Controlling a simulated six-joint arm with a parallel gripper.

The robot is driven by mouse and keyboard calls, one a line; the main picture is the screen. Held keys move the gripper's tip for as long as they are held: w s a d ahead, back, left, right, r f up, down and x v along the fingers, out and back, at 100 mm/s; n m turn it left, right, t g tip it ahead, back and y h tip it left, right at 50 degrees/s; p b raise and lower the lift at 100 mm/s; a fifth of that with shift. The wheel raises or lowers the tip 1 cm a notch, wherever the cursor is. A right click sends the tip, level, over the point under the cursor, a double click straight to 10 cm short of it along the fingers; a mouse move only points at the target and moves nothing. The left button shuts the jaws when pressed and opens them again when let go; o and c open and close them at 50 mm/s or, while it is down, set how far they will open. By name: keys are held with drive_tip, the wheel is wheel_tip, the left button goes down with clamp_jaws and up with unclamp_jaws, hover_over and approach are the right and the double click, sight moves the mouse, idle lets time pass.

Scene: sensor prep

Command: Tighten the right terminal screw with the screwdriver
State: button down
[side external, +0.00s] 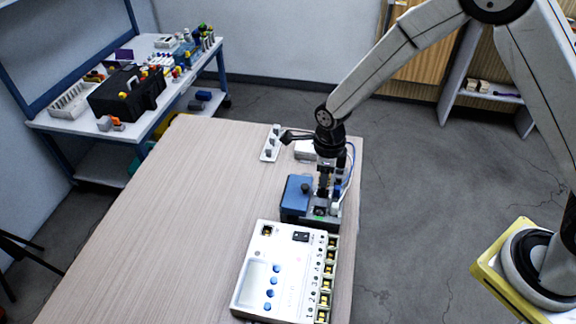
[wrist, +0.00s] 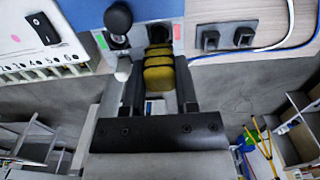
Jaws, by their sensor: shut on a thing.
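My gripper (wrist: 158,103) points down over the blue-grey block, and its two dark fingers are shut on a yellow-and-black handle, which looks like the screwdriver (wrist: 160,76). The handle sits at a dark slot in the block; whether its lower end is still inside is hidden. In the side view my gripper (side external: 325,188) is at the right part of the blue block (side external: 296,192), and the handle cannot be made out there. The white terminal unit (side external: 262,262) lies in front, with a row of yellowish terminals (side external: 326,280) along its right edge. Single screws are too small to tell.
A black knob (wrist: 118,20) stands on the block beside the handle. A grey plate with two dark square posts (wrist: 226,37) and blue and white cables (wrist: 270,48) lie close by. The table's left side (side external: 170,220) is clear. A side bench (side external: 130,90) holds a black toolbox.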

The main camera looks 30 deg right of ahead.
idle(0.9)
drive_tip(key=shift+f+m, duration=0.1)
drive_tip(key=shift+m, duration=1.9)
drive_tip(key=shift+c, duration=1.4)
unclamp_jaws()
drive_tip(key=shift+o, duration=0.2)
drive_tip(key=shift+o, duration=0.9)
